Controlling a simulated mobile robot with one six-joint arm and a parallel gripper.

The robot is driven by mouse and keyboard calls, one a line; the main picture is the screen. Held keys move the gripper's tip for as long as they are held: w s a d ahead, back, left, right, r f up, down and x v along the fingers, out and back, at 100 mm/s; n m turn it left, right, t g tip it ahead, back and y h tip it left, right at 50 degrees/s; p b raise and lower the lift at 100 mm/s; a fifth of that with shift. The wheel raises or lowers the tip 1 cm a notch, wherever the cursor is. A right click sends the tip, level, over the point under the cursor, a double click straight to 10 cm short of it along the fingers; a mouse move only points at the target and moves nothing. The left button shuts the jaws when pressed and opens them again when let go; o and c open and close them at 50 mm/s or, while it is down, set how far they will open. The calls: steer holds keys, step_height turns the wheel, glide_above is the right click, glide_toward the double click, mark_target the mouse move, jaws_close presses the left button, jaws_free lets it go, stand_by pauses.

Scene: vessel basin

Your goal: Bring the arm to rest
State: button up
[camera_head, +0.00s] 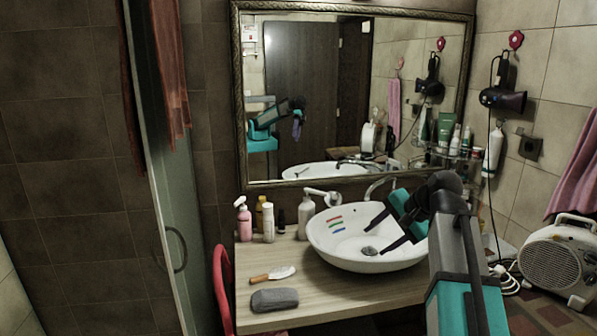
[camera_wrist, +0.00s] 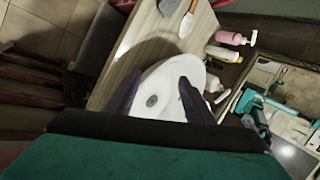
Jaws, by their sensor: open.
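My gripper (camera_head: 377,232) is above the white vessel basin (camera_head: 328,257), over its right half. Its two dark fingers are spread apart with nothing between them. In the wrist view my gripper (camera_wrist: 158,97) is also open and empty, and the basin (camera_wrist: 150,117) with its drain shows between the fingers. My arm comes in from the lower right in the head view. Whether the fingertips touch the basin is hard to tell.
The wooden counter (camera_head: 330,294) holds a brush (camera_head: 272,274), a grey cloth (camera_head: 275,299), a pink bottle (camera_head: 243,219) and other bottles left of the basin. A faucet (camera_head: 380,186) and mirror (camera_head: 330,100) stand behind. A fan heater (camera_head: 562,260) is at right.

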steer(key=s+a+f+g, duration=0.2)
steer(key=s+a+f, duration=0.15)
steer(key=f, duration=0.95)
steer(key=s+a+f+g, duration=0.3)
steer(key=s+f, duration=0.2)
steer(key=f, duration=0.9)
steer(key=s+a+f+g, duration=0.2)
steer(key=s+a+f, duration=0.15)
steer(key=f, duration=0.95)
steer(key=s+f+n+g+h, duration=0.1)
steer(key=s+f+n+g, duration=0.2)
steer(key=s+f, duration=1.3)
steer(key=s+d+f+n+h, duration=0.2)
steer(key=s+f+n, duration=0.1)
steer(key=s, duration=0.4)
steer(key=s+d+f+n+g+h, duration=0.1)
steer(key=s+d+f+n, duration=0.1)
steer(key=s+f+n, duration=0.2)
steer(key=shift+s+d+f+n+g+h+b, duration=0.35)
steer(key=shift+s+f, duration=0.65)
steer(key=shift+s, duration=1)
